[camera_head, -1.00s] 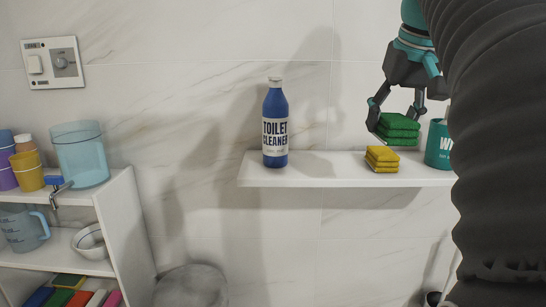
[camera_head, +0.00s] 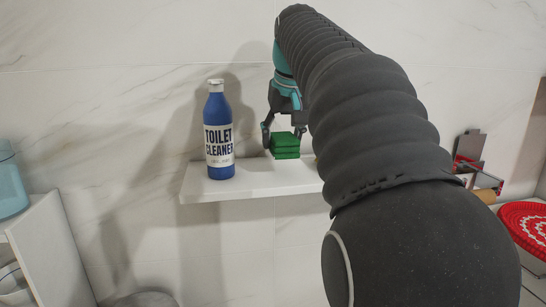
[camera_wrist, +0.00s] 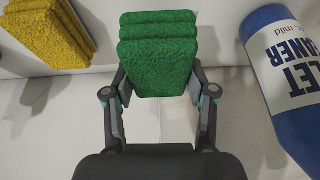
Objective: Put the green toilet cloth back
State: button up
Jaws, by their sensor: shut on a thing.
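The green toilet cloth (camera_head: 286,147) is a thick, layered green block. It also shows between the fingers in the wrist view (camera_wrist: 157,52). My gripper (camera_head: 282,138) is shut on it, with a finger at each side. The cloth is over the white wall shelf (camera_head: 235,190), just right of the blue toilet cleaner bottle (camera_head: 218,135). I cannot tell whether the cloth touches the shelf. A yellow layered cloth (camera_wrist: 50,32) lies at the left of the wrist view, apart from the green one. My arm hides it in the head view.
The toilet cleaner bottle stands upright close by and shows at the right of the wrist view (camera_wrist: 288,75). My arm covers the shelf's right part. A white side unit (camera_head: 50,255) is at lower left, and a red patterned item (camera_head: 525,225) is at far right.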

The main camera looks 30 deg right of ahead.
aim_at(281, 170)
jog(key=shift+w+f+b, duration=0.15)
jog(key=shift+f+b, duration=0.45)
jog(key=shift+f, duration=1.5)
jog(key=o, duration=1.1)
jog(key=shift+f, duration=0.1)
jog(key=shift+o, duration=0.2)
jog(key=p+v, duration=0.3)
jog(key=v, duration=0.9)
jog(key=shift+a, duration=0.1)
jog(key=s+a+f+n, duration=0.1)
jog(key=s+a+f, duration=0.3)
jog(key=f, duration=0.6)
jog(key=s+a+f+n, duration=0.1)
jog(key=s+a+f, duration=0.4)
jog(key=f, duration=0.6)
jog(key=s+a+f+n+t, duration=0.1)
jog(key=s+a+f, duration=0.4)
jog(key=s+f, duration=0.3)
notch_tip(281, 170, down, 2)
jog(key=shift+f+y, duration=0.25)
jog(key=shift+y, duration=0.15)
